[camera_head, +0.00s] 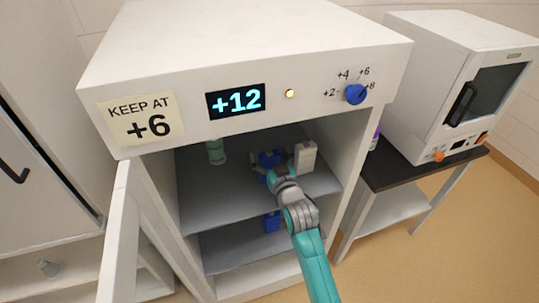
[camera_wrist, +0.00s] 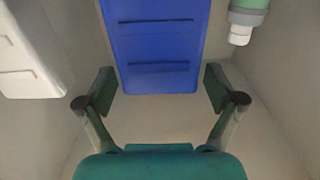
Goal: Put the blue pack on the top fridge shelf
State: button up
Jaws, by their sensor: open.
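The blue pack (camera_head: 268,158) is on the top shelf (camera_head: 205,190) inside the open fridge, between a green bottle (camera_head: 216,152) and a white pack (camera_head: 305,157). My gripper (camera_head: 266,171) is inside the fridge just in front of the blue pack. In the wrist view the blue pack (camera_wrist: 155,40) fills the upper middle. My open fingers (camera_wrist: 160,86) stand apart on either side of its near end, with visible gaps. The pack's far end is out of the wrist view.
A second blue thing (camera_head: 271,222) is on the lower shelf, partly hidden by my arm. The fridge display (camera_head: 236,101) reads +12; a note (camera_head: 140,118) says keep at +6. The blue knob (camera_head: 355,95) is at the right. The fridge door (camera_head: 118,225) stands open at left.

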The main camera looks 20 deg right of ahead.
jog(key=shift+s+r, duration=0.1)
jog(key=shift+r, duration=0.05)
jog(key=s, duration=1.1)
jog(key=shift+s, duration=0.4)
jog(key=s+f+g, duration=0.1)
jog(key=s+f, duration=0.4)
jog(key=s, duration=0.6)
jog(key=s+f+g, duration=0.1)
jog(key=s+f, duration=0.4)
jog(key=s, duration=0.6)
jog(key=s+r+g, duration=0.1)
jog(key=s+r, duration=0.2)
jog(key=s, duration=1.7)
jog(key=shift+a, duration=0.4)
